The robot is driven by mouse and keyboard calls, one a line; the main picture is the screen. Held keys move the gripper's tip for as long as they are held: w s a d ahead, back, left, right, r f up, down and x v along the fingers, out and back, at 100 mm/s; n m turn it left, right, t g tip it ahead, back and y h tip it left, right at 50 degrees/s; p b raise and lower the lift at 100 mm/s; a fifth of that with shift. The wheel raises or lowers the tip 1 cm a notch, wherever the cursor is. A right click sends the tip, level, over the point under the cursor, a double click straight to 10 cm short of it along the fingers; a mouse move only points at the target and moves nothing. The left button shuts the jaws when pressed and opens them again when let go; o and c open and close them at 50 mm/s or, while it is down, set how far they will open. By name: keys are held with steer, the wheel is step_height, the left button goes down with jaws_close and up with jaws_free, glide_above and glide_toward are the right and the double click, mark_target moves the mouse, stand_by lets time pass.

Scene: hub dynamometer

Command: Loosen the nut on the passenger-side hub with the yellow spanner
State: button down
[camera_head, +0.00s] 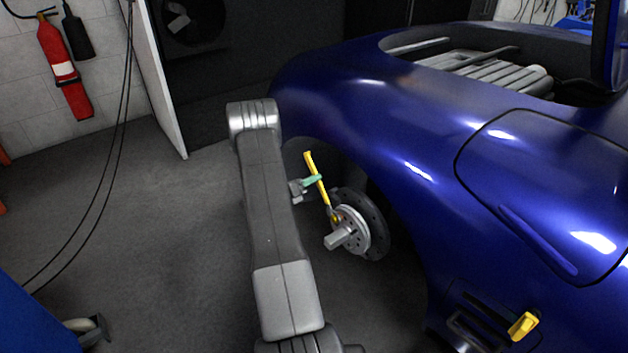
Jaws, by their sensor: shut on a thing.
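The yellow spanner (319,179) stands steeply in front of the wheel arch, its upper end leaning left. My gripper (311,182), with green fingers, is shut on the spanner's handle around its middle. The spanner's lower end is at the hub (350,229), near the nut area; whether its jaw sits around the nut is too small to tell. The hub is a pale disc with a grey block sticking out toward the lower left, and a dark brake disc (376,224) behind it. My arm hides the floor to the left of the gripper.
The blue car body (400,140) curves over the hub and fills the right side. A yellow object (523,325) sits low on the car's side. A red fire extinguisher (63,65) hangs on the left wall, and dark cables (122,110) hang nearby. The left floor is mostly clear.

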steer(key=shift+w+a+f+n, duration=0.3)
steer(key=shift+w+f+n, duration=0.05)
steer(key=shift+f+n, duration=0.05)
steer(key=shift+w+a+f+n, duration=0.15)
steer(key=shift+w+f+n, duration=0.1)
steer(key=shift+f+n, duration=0.15)
stand_by(0.5)
steer(key=shift+r, duration=0.1)
steer(key=shift+s+a, duration=0.1)
steer(key=shift+a, duration=0.05)
steer(key=shift+s+a, duration=0.15)
steer(key=shift+a, duration=0.15)
steer(key=shift+s+a, duration=0.1)
stand_by(0.7)
steer(key=shift+v, duration=2.45)
